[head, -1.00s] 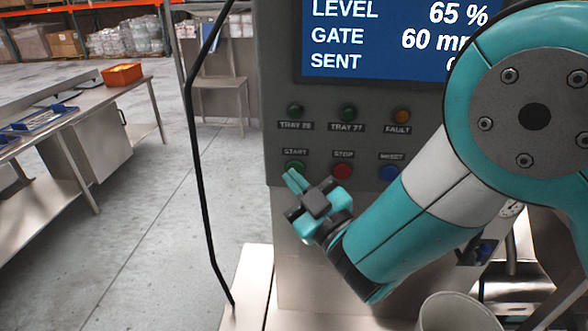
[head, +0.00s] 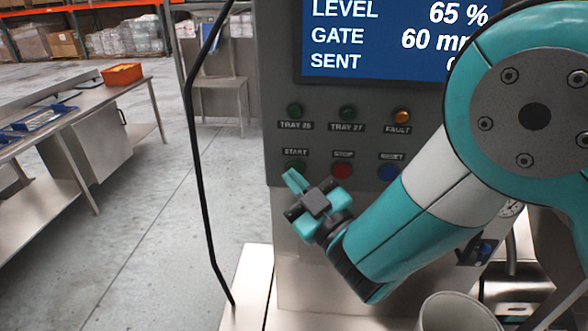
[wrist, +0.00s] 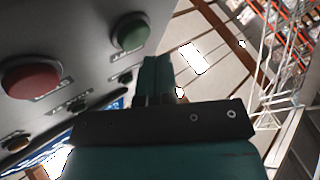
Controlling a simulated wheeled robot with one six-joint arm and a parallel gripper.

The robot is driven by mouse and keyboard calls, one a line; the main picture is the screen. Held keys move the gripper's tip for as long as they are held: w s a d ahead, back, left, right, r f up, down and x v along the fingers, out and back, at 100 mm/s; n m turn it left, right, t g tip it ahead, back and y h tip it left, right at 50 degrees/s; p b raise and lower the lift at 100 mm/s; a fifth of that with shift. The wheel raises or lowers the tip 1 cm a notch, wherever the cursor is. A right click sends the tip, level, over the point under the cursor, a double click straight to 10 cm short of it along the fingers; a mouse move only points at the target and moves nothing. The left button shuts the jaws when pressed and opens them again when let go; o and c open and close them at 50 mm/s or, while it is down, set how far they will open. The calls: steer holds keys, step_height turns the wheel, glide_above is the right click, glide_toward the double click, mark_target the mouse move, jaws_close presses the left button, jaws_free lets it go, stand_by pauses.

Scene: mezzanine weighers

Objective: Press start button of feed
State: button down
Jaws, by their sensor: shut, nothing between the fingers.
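The green START button (head: 295,166) is at the left of the lower button row on the grey panel, under its START label. My gripper (head: 291,180) is shut and empty, its teal fingertips just below and in front of the button, overlapping its lower edge in the head view. In the wrist view the green button (wrist: 131,31) stands out fully visible, and my shut fingers (wrist: 158,62) end beside it with a small gap in the picture. I cannot tell the exact depth between fingertips and button.
The red STOP button (head: 342,171) and blue RESET button (head: 390,172) sit to the right of START. Two green tray lamps and an orange FAULT lamp (head: 401,116) are above, under a blue display (head: 385,40). A black bent rod (head: 198,150) stands left of the panel.

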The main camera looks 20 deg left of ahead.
steer(key=shift+w+r+p, duration=0.1)
steer(key=shift+w+p, duration=0.1)
steer(key=shift+p, duration=0.25)
steer(key=shift+w+a+p, duration=0.2)
steer(key=shift+w+p, duration=0.45)
steer(key=shift+p, duration=0.3)
stand_by(0.8)
steer(key=shift+s+f+b, duration=0.2)
steer(key=shift+b, duration=0.25)
steer(key=shift+s+d+b, duration=0.2)
steer(key=shift+s+b, duration=0.45)
steer(key=shift+b, duration=0.4)
steer(key=shift+r, duration=0.1)
